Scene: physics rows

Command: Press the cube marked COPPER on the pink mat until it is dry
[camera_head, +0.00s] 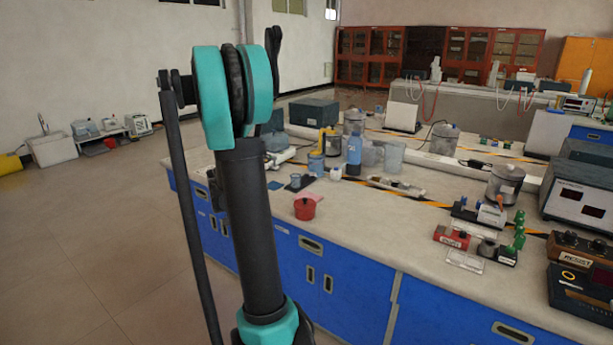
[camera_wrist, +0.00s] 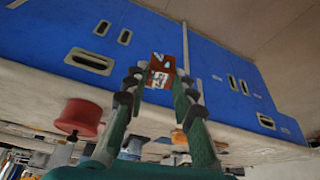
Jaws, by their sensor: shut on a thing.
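My gripper (camera_wrist: 160,80) is shut on a small reddish-brown cube (camera_wrist: 160,64) in the wrist view. The cube sits between the fingertips and has a pale label, which is too small to read. Blue cabinet fronts lie behind it, and the bench edge runs across the view. In the head view my arm stands in front, and I cannot make out the gripper or the cube.
The red lidded pot (camera_head: 305,209) stands near the bench's front edge; it also shows in the wrist view (camera_wrist: 80,116). A blue bottle (camera_head: 354,155), a small white cup (camera_head: 335,173) and a dark blue pad (camera_head: 275,185) are close by.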

